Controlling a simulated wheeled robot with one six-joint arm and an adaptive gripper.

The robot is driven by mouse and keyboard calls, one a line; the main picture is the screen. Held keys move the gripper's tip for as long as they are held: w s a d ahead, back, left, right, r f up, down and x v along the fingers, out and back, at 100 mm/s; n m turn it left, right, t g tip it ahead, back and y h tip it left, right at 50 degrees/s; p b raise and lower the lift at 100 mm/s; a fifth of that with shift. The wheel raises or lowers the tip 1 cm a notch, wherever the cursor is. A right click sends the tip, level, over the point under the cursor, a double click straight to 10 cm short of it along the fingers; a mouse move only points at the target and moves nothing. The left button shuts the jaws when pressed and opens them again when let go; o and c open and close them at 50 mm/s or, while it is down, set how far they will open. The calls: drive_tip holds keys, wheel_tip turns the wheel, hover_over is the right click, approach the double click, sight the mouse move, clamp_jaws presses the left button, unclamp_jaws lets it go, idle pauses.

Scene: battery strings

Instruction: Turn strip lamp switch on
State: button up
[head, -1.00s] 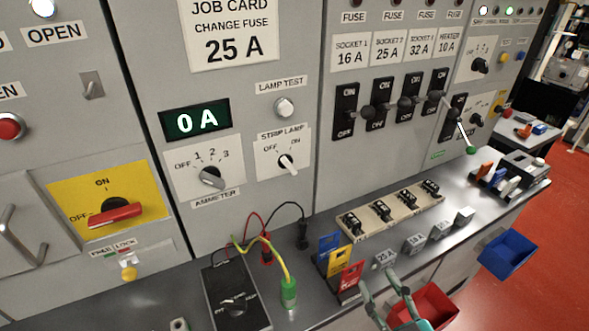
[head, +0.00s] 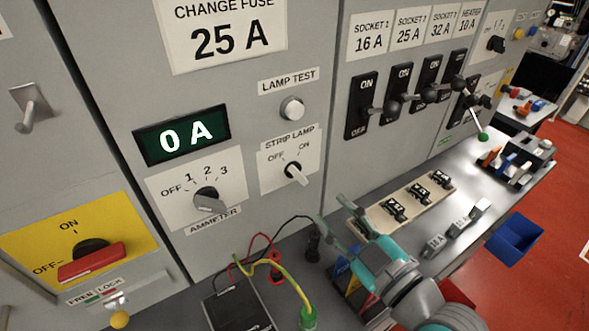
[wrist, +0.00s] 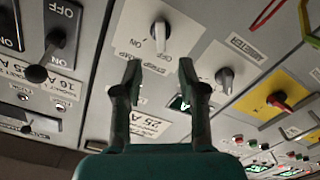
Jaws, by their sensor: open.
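The strip lamp switch (head: 296,173) is a small light knob on a white plate, with OFF at upper left and ON at upper right. Its bar slants from upper left to lower right, its upper-left end toward OFF. My gripper (head: 330,210) is open and empty, below and right of the switch, apart from it. In the wrist view, which is upside down, the switch (wrist: 160,38) shows beyond and between the open fingertips (wrist: 159,66). Nothing hides the knob in either view.
The ammeter knob (head: 208,200) is left of the switch and the lamp test button (head: 292,108) above it. Black fuse switches (head: 361,105) stand to the right. A meter (head: 238,306) with leads lies on the bench below. My arm covers part of the fuse tray (head: 376,211).

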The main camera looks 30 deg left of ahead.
sight(302, 180)
drive_tip(key=x, duration=1)
drive_tip(key=shift+w+a, duration=0.1)
drive_tip(key=shift+a, duration=0.1)
clamp_jaws()
